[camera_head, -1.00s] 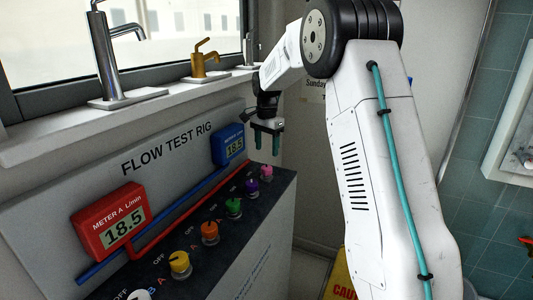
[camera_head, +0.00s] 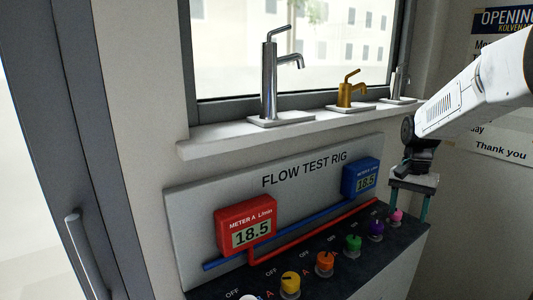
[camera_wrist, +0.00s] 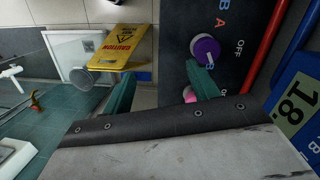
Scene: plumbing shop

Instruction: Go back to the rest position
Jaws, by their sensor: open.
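My gripper (camera_head: 408,205) is at the right end of the flow test rig (camera_head: 300,172) in the head view, pointing down with its two teal fingers apart. A pink knob (camera_head: 397,216) shows between the fingers in that view. In the wrist view my gripper (camera_wrist: 160,88) has its fingers spread with nothing held. The pink knob (camera_wrist: 189,95) is partly hidden behind one finger there. The purple knob (camera_wrist: 205,48) is just beyond that finger. I cannot tell whether a finger touches the pink knob.
The rig also carries green (camera_head: 353,243), orange (camera_head: 325,263) and yellow (camera_head: 290,284) knobs. A red meter (camera_head: 246,226) and a blue meter (camera_head: 361,178) both read 18.5. Taps stand on the sill (camera_head: 220,140) above. A yellow caution sign (camera_wrist: 125,50) stands on the floor.

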